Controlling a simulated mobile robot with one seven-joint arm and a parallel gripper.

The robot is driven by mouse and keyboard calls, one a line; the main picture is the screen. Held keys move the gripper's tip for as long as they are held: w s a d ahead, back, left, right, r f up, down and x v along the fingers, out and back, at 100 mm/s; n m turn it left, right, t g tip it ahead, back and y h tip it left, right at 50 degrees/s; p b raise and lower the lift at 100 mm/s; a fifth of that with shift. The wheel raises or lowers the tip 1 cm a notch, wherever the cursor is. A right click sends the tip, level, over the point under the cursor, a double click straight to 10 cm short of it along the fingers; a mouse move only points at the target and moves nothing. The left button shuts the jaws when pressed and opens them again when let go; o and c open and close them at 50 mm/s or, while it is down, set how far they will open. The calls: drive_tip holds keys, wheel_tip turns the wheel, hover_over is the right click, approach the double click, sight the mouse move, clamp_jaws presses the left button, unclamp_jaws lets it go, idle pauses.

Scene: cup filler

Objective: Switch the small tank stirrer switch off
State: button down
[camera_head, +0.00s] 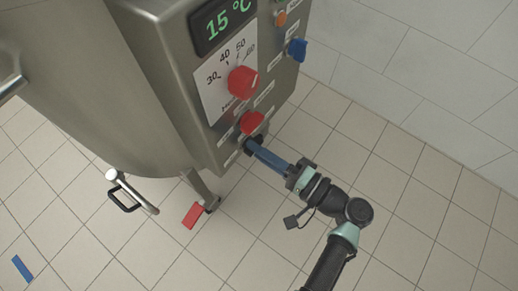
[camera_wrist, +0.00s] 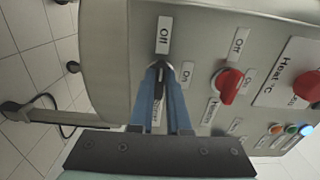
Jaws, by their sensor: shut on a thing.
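The stirrer switch (camera_wrist: 160,63) is a small black knob at the lower end of the grey control box (camera_head: 190,90). In the wrist view an "Off" label (camera_wrist: 164,35) is at its top, an "On" label (camera_wrist: 187,73) to its right, and a partly hidden "Stirrer" label below. My gripper (camera_wrist: 160,70) has its blue fingers closed together on the black knob. In the head view my gripper (camera_head: 250,147) reaches the box from the lower right, and its tips mostly hide the knob. I cannot tell clearly which label the knob points to.
The red heater switch (camera_head: 251,122) sits close beside my fingers. A steel tank (camera_head: 95,90) stands left. The tiled floor at right is clear.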

idle(0.4)
drive_tip(key=c, duration=0.9)
unclamp_jaws()
drive_tip(key=p+v, duration=0.2)
drive_tip(key=v, duration=1.1)
